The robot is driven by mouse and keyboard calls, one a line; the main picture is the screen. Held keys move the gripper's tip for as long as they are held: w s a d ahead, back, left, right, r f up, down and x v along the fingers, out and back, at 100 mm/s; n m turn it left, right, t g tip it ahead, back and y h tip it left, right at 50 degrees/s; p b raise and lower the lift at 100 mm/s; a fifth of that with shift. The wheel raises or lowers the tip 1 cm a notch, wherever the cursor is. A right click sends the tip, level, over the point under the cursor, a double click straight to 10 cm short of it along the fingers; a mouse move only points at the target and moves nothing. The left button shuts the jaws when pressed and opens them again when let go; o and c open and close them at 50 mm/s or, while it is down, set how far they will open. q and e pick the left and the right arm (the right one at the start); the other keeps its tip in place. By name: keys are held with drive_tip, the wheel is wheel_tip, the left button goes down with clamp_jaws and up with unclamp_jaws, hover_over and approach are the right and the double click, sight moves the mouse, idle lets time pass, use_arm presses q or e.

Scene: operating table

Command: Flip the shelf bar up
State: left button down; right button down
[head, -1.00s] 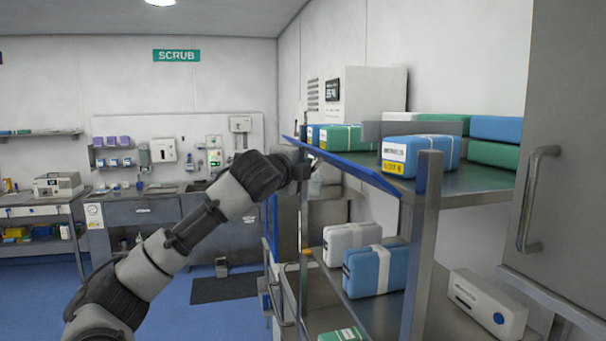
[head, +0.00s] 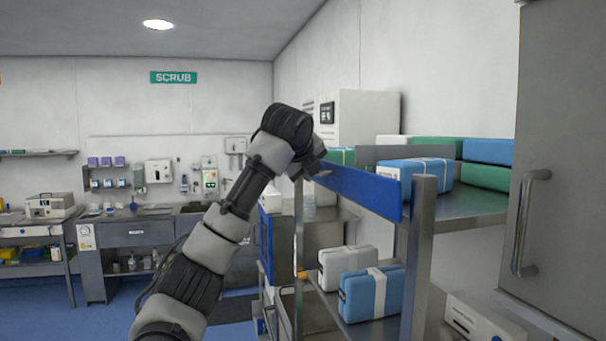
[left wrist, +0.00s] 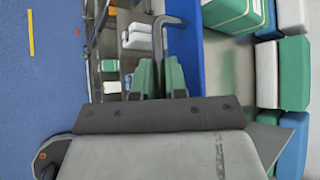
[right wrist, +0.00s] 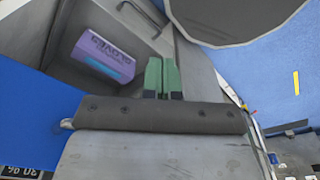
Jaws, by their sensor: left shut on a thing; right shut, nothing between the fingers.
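The blue shelf bar (head: 365,190) runs along the front edge of the upper shelf. It stands up with its broad face outward, partly covering the packs behind it. My left gripper (head: 312,168) is at the bar's far left end, largely hidden by my wrist. In the left wrist view, my left gripper's green fingers (left wrist: 160,76) are shut on a bent grey handle (left wrist: 162,32) beside the blue bar (left wrist: 188,65). My right gripper (right wrist: 162,76) is shut and empty; it shows only in the right wrist view.
Blue and green packs (head: 488,151) lie on the upper shelf behind the bar. A blue pack (head: 372,293) and a white pack (head: 347,266) sit on the shelf below. A steel post (head: 418,255) stands at the shelf's near corner. A cabinet with a handle (head: 530,222) is at right.

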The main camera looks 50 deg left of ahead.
use_arm(q)
drive_tip(key=shift+w+d+r+g, duration=0.1)
drive_tip(key=shift+w+r+g, duration=0.05)
drive_tip(key=shift+g, duration=0.15)
idle(0.4)
drive_tip(key=c, duration=1.4)
unclamp_jaws()
drive_tip(key=shift+w, duration=0.15)
drive_tip(key=shift+c, duration=0.2)
drive_tip(key=b+v, duration=0.3)
drive_tip(key=v, duration=0.7)
drive_tip(key=shift+s+d+r, duration=0.2)
drive_tip(key=shift+d+r, duration=0.05)
drive_tip(key=shift+f, duration=0.1)
